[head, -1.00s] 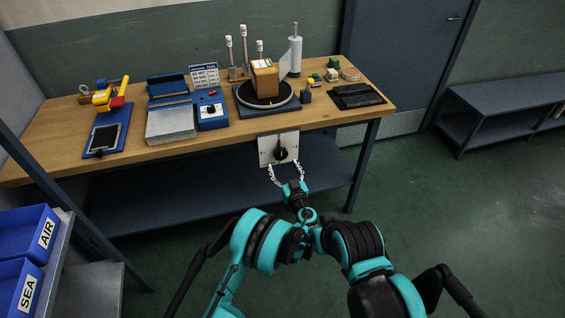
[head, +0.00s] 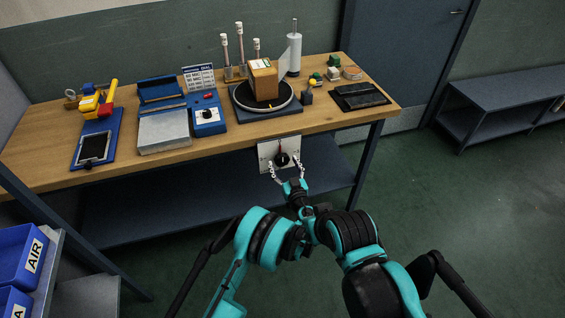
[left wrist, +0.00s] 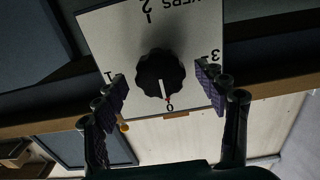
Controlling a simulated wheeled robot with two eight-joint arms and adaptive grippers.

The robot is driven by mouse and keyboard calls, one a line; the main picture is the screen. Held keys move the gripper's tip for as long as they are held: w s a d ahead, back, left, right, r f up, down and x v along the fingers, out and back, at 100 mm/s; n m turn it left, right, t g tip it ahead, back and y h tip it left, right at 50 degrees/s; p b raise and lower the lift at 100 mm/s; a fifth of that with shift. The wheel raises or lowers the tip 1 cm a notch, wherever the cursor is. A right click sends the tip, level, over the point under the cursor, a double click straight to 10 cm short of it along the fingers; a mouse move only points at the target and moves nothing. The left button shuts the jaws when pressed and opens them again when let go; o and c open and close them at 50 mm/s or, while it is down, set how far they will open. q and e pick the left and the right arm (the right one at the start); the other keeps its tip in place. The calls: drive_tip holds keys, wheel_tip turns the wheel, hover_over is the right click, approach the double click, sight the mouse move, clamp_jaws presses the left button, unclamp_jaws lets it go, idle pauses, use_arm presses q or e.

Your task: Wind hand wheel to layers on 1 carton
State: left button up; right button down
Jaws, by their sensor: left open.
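The hand wheel, a ribbed black knob (left wrist: 160,76), sits on a white plate (left wrist: 120,45) marked LAYERS with 0, 1, 2 and 3. Its white pointer line is at the 0. In the head view the knob (head: 282,159) is on the plate at the bench's front edge. My left gripper (head: 288,172) is open, with one finger on each side of the knob. In the left wrist view, gaps show between the knob and the left gripper's fingers (left wrist: 162,88). The brown carton (head: 264,84) stands on a round black turntable (head: 243,101). My right gripper is not visible.
The wooden bench (head: 150,165) carries a blue box with a dial (head: 207,116), a grey scale-like block (head: 163,132), a tablet on a blue board (head: 95,147) and a black pad (head: 360,97). A blue shelf (head: 210,195) lies below. Blue AIR bins (head: 18,256) stand at left.

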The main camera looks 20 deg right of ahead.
use_arm(q)
drive_tip(key=c, duration=1.2)
drive_tip(key=shift+m, duration=0.3)
drive_tip(key=m, duration=0.3)
drive_tip(key=shift+m, duration=0.3)
drive_tip(key=m, duration=0.4)
drive_tip(key=shift+m, duration=0.3)
drive_tip(key=m, duration=0.8)
drive_tip(key=shift+m, duration=0.4)
